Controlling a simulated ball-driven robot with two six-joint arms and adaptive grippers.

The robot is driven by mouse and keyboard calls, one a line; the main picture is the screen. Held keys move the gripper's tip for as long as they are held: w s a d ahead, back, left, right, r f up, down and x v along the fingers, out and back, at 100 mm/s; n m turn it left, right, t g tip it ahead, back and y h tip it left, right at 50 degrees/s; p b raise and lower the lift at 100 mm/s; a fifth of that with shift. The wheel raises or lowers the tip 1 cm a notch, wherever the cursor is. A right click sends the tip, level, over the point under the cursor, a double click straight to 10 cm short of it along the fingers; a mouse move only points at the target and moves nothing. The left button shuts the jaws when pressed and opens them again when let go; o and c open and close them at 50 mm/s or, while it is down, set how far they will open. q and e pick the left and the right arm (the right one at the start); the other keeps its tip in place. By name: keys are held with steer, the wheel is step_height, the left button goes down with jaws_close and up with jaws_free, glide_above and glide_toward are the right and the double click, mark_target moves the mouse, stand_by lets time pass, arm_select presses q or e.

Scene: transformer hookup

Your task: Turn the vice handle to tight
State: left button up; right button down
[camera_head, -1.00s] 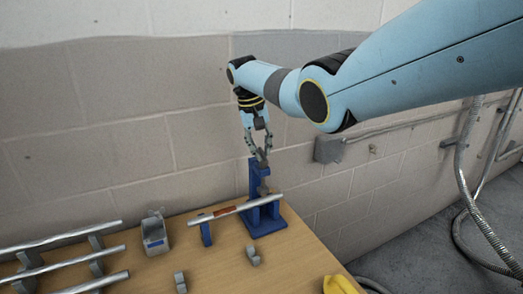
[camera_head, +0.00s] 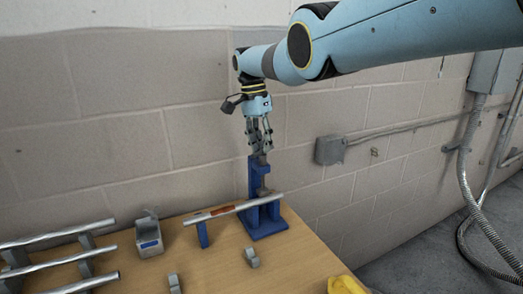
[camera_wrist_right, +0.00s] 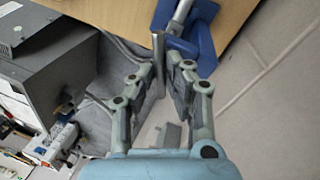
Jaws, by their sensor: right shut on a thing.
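The blue vice (camera_head: 258,212) stands at the table's right back corner with a silver pipe (camera_head: 225,211) lying through it, an orange-red mark on the pipe's left part. My right gripper (camera_head: 261,150) points down at the top of the vice and is shut on the vice handle. In the right wrist view, the grey handle bar (camera_wrist_right: 158,60) lies between the fingers of the gripper (camera_wrist_right: 160,85), with part of the blue vice (camera_wrist_right: 190,38) beyond. The handle is small and partly covered by the fingers in the head view. My left gripper is not in view.
Several silver pipes on grey supports (camera_head: 62,259) lie at the left of the table (camera_head: 210,262). A grey box (camera_head: 148,238), a blue stand (camera_head: 202,234) under the pipe, small grey clips (camera_head: 251,257) and a yellow thing (camera_head: 345,285) are near. A brick wall rises close behind.

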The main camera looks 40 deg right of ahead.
steer(key=m+b, duration=0.1)
steer(key=m, duration=0.2)
steer(key=shift+d+m+y, duration=0.1)
steer(key=shift+m+y, duration=0.2)
steer(key=shift+y, duration=0.1)
steer(key=shift+s+m, duration=0.1)
steer(key=shift+m, duration=0.8)
steer(key=shift+m+y, duration=0.3)
steer(key=shift+m, duration=1.1)
steer(key=c, duration=1.4)
jaws_free()
steer(key=shift+o, duration=0.2)
steer(key=shift+d+r, duration=0.1)
